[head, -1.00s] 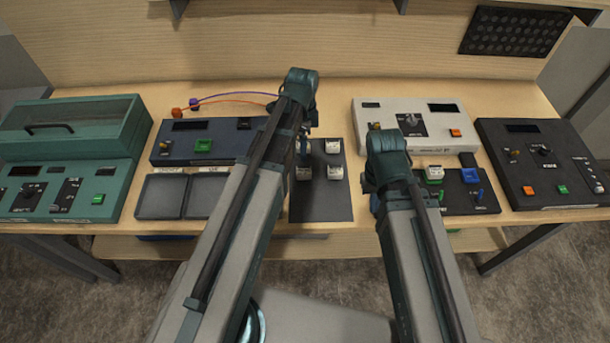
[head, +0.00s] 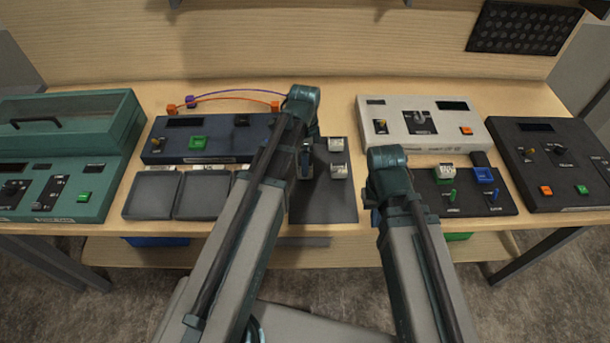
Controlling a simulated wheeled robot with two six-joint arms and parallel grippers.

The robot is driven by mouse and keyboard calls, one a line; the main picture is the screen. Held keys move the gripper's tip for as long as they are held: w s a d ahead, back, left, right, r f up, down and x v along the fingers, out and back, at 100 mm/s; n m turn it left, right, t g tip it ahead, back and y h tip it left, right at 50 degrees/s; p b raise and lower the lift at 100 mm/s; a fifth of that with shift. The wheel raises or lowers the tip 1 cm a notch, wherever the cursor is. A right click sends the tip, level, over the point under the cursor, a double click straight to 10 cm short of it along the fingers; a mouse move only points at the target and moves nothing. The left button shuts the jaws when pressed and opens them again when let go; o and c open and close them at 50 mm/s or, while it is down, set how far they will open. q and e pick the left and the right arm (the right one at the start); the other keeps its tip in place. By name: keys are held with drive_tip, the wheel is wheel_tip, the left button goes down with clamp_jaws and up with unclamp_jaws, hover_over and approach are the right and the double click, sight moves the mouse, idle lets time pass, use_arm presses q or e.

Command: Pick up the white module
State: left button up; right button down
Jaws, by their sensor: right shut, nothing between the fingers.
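Two white modules, one at the back (head: 336,144) and one in front of it (head: 339,171), sit on the dark grey mat (head: 325,207) at the middle of the bench. My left gripper (head: 305,170) is low over the mat's left part, left of these modules. Its arm covers much of it, and whether its fingers hold anything is hidden. My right gripper (head: 374,216) is shut and empty, mostly behind its own wrist, to the right of the mat. A white-topped block (head: 446,172) stands on the black panel at right.
Two grey trays (head: 151,194) lie left of my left arm, before a dark blue console (head: 165,148). A green console (head: 50,206) stands at far left. A white console (head: 395,112) and a black console (head: 540,165) stand at right. Orange and purple cables (head: 235,93) lie behind.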

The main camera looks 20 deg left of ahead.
use_arm(q)
wheel_tip(320, 180, down, 4)
drive_tip(key=b, duration=0.3)
drive_tip(key=shift+s+d+f, duration=0.1)
drive_tip(key=shift+s+f, duration=0.05)
clamp_jaws()
